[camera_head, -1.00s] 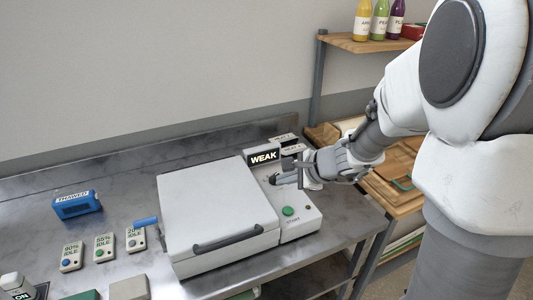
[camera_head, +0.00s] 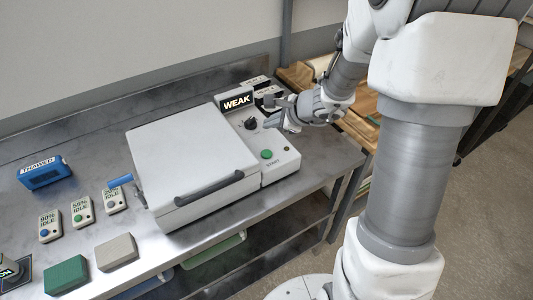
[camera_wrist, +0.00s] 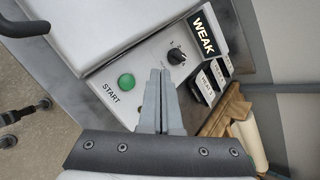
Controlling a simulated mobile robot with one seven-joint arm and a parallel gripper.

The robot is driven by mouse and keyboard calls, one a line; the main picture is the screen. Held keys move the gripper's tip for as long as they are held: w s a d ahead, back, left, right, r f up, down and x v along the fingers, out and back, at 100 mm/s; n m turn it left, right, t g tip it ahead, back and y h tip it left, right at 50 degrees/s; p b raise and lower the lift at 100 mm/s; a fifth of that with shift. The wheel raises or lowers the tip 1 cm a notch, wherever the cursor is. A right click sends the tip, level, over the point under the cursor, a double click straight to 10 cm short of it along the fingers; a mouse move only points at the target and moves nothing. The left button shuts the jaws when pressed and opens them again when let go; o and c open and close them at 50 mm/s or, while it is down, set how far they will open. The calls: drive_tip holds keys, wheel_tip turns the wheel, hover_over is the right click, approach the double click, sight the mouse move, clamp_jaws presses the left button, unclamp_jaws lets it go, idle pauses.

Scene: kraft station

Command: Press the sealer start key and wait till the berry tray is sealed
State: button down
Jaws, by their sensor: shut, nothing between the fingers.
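The sealer (camera_head: 190,160) is a white box with its lid down and a dark bar handle at the front. Its control panel on the right carries a green START key (camera_head: 267,154), a black knob (camera_head: 250,123) and a display (camera_head: 237,101) reading WEAK. In the wrist view the START key (camera_wrist: 126,82) is left of my fingertips and the knob (camera_wrist: 176,56) is just beyond them. My gripper (camera_head: 272,112) is shut and empty, above the panel near the knob. Whether it touches the knob I cannot tell. No berry tray shows; the sealer's inside is hidden.
Small labelled boxes with IDLE signs (camera_head: 82,211) and a blue THAWED block (camera_head: 44,173) stand left of the sealer. A green block (camera_head: 66,275) and a grey block (camera_head: 116,252) lie in front. A wooden shelf (camera_head: 362,128) stands at the right.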

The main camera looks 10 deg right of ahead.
drive_tip(key=b, duration=0.5)
hover_over(270, 154)
wheel_tip(270, 154, down, 7)
drive_tip(key=shift+s+f, duration=0.1)
drive_tip(key=shift+f+b, duration=0.45)
drive_tip(key=shift+b, duration=0.25)
drive_tip(key=shift+f, duration=0.1)
idle(1.0)
drive_tip(key=shift+f+b, duration=0.3)
drive_tip(key=shift+b, duration=0.35)
drive_tip(key=shift+f+b, duration=0.45)
drive_tip(key=shift+b, duration=0.15)
idle(0.5)
drive_tip(key=shift+r+p, duration=0.65)
drive_tip(key=shift+r, duration=0.25)
